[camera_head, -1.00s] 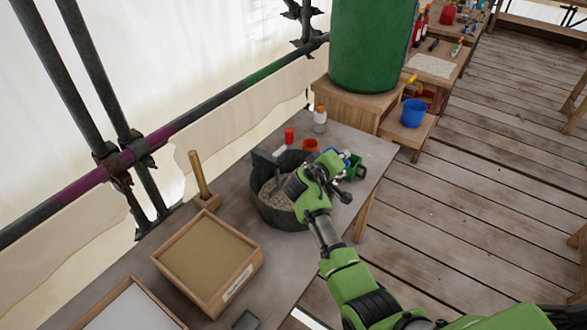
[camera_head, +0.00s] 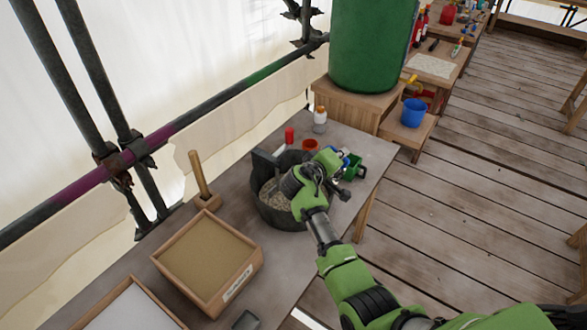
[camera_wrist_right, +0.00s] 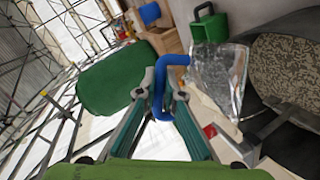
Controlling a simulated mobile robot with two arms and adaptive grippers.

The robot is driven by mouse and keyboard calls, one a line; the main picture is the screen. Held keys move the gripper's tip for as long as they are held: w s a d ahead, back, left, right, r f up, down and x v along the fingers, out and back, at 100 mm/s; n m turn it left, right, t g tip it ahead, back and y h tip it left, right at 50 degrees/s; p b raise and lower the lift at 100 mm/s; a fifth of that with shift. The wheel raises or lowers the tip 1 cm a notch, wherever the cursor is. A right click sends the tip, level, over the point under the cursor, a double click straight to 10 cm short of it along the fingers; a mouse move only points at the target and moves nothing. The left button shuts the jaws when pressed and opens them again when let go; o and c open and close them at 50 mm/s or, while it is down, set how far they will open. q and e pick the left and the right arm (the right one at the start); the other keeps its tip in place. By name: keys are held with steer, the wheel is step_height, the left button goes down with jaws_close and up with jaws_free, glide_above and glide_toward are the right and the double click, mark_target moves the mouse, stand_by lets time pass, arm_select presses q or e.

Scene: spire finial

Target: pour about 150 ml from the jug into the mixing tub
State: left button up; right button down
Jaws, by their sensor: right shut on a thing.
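The dark mixing tub (camera_head: 283,216) stands on the near workbench and holds a pale, speckled material. It also shows at the right of the right wrist view (camera_wrist_right: 262,88), with the speckled material inside. My right gripper (camera_wrist_right: 160,98) is shut on the blue handle of the clear jug (camera_wrist_right: 222,75). The jug shows beside the tub's dark wall in the right wrist view; its liquid level and exact tilt are hard to tell. My left gripper is out of view.
A green drum (camera_head: 370,45) stands behind.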

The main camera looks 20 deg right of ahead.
mark_target(347, 164)
steer(key=shift+w+a+r+n, duration=0.25)
steer(key=shift+a+r+n, duration=0.15)
steer(key=shift+r, duration=0.2)
stand_by(0.7)
steer(key=shift+w+a+r+n+g+h+b, duration=0.35)
steer(key=shift+a+r+n+h, duration=0.1)
steer(key=shift+r+h, duration=0.15)
stand_by(1.3)
steer(key=shift+s+d+f, duration=0.15)
steer(key=shift+s+d, duration=0.05)
steer(key=shift+d, duration=0.05)
steer(key=d+f+m+y, duration=0.1)
steer(key=s+f+m+t+p, duration=0.1)
steer(key=f, duration=0.1)
steer(key=shift+s+d+m+y, duration=0.2)
steer(key=shift+d+m+y, duration=0.05)
steer(key=shift+d+y, duration=0.15)
steer(key=shift+s+d+m, duration=0.15)
steer(key=shift+d+m, duration=0.1)
steer(key=shift+m, duration=0.05)
steer(key=shift+s+d+f+m+t+y+b, duration=0.2)
steer(key=shift+f+m+y+b, duration=0.15)
steer(key=shift+f, duration=0.2)
steer(key=shift+s+d+f+m+t+y+b, duration=0.15)
steer(key=shift+f+m+y+b, duration=0.2)
steer(key=shift+f, duration=0.2)
steer(key=shift+d, duration=0.1)
